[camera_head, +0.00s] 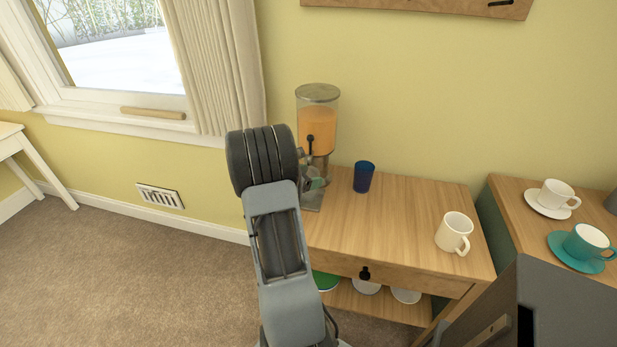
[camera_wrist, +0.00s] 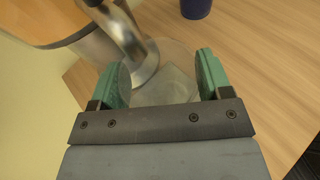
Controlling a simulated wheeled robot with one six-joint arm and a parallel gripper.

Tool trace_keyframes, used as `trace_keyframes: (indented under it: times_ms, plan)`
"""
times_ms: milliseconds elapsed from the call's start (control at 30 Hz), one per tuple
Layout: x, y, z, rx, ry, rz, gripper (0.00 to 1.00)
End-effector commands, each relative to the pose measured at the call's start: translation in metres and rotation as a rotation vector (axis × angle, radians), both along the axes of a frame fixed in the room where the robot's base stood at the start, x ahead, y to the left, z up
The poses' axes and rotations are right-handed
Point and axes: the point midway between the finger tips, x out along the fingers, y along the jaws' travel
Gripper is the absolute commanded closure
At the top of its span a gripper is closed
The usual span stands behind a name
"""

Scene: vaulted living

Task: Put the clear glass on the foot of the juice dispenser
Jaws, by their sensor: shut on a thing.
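The juice dispenser (camera_head: 317,118) stands at the back left of the wooden table, with orange juice, a metal lid and a dark tap. Its metal foot (camera_head: 312,201) shows low beside my arm, partly hidden. In the wrist view, the dispenser's metal part (camera_wrist: 102,44) is at upper left. My gripper (camera_wrist: 163,73) is shut on the clear glass (camera_wrist: 168,88), which shows faintly between the green fingers. In the head view my gripper (camera_head: 317,182) is just in front of the dispenser, over the foot's area. Whether the glass touches the foot I cannot tell.
A blue cup (camera_head: 364,177) stands close right of the dispenser. A white mug (camera_head: 454,233) stands at the table's right. The tabletop (camera_head: 390,225) between them is clear. Dishes lie on the shelf below. Another table at right holds cups on saucers (camera_head: 574,257).

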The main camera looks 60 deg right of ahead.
Motion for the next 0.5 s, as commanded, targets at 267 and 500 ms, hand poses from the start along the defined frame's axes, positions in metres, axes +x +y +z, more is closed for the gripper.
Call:
trace_keyframes:
  times_ms: [267, 500]
  plan:
    - [0.0, 0.0002, -0.003, 0.0, 0.0, 0.0, 0.13]
    - [0.0, 0.0001, -0.0029, 0.0, 0.0, 0.0, 0.03]
